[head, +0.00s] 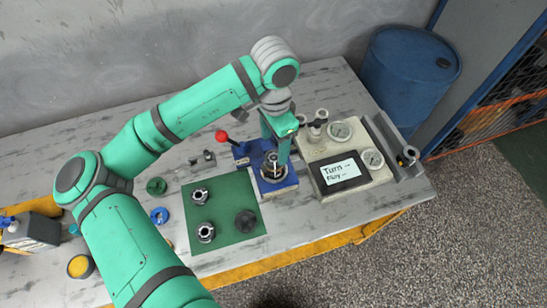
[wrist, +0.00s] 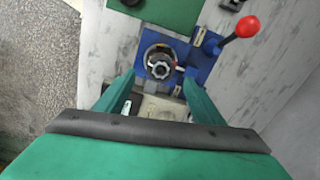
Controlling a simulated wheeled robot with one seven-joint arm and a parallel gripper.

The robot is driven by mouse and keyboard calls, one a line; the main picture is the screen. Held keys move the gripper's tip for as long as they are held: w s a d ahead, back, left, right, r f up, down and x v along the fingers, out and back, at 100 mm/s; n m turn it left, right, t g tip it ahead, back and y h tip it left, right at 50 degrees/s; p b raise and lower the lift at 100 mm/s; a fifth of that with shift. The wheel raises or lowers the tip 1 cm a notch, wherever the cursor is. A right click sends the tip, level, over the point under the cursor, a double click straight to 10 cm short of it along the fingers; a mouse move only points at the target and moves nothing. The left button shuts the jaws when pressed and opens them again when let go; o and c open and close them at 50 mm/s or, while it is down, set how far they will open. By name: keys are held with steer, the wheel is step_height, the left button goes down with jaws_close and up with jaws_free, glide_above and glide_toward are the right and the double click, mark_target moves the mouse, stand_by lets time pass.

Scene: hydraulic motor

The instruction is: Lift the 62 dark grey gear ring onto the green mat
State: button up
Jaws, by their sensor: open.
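A dark grey ring (wrist: 160,62), which looks like the gear ring, sits in the round seat of the blue fixture (wrist: 199,66), with a lighter metal part inside it. The fixture also shows in the head view (head: 284,187), where my gripper (head: 275,150) is over it and partly hides the seat. In the wrist view my gripper (wrist: 158,90) is open, its two fingers apart on either side below the ring, with nothing between them. The number 62 cannot be read. The green mat (head: 222,222) lies left of the fixture; its edge shows in the wrist view (wrist: 170,14).
Two metal geared parts (head: 200,196) (head: 206,232) and a dark round disc (head: 245,221) lie on the mat. A red-knobbed lever (head: 222,136) stands at the fixture's left. A gauge panel with a screen (head: 340,172) stands close on the right.

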mark_target(274, 156)
steer(key=shift+f, duration=2.9)
steer(key=shift+w, duration=0.1)
steer(key=shift+c, duration=0.2)
steer(key=c, duration=1.3)
steer(key=shift+c, duration=0.2)
